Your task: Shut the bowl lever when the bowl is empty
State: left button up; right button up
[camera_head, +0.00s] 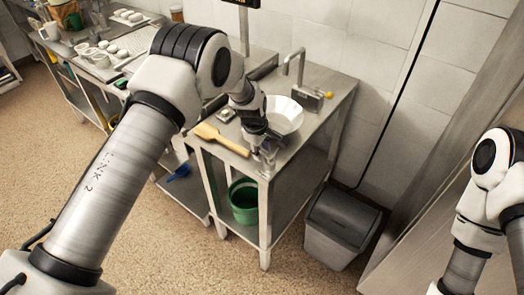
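A white bowl (288,116) sits on the steel table (317,131), partly behind my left wrist; the part of its inside that shows looks white and bare. Behind it stands a steel fixture with a curved spout (296,57) and a box (309,97). A small yellow knob (329,95) sticks out at the box's right; I cannot tell if this is the bowl lever. My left gripper (266,155) points down at the table's front edge, in front of the bowl; its fingers are small and unclear. My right arm is at the right edge, its gripper out of view.
A wooden spatula (222,139) lies left of my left gripper. A green bucket (244,203) stands on the lower shelf. A grey bin (340,229) stands on the floor to the right. A counter with cups and trays (103,69) is at the back left.

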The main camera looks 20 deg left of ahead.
pick_arm(q)
jog(key=shift+a+f, duration=0.1)
jog(key=shift+a, duration=0.05)
jog(key=v, duration=1.2)
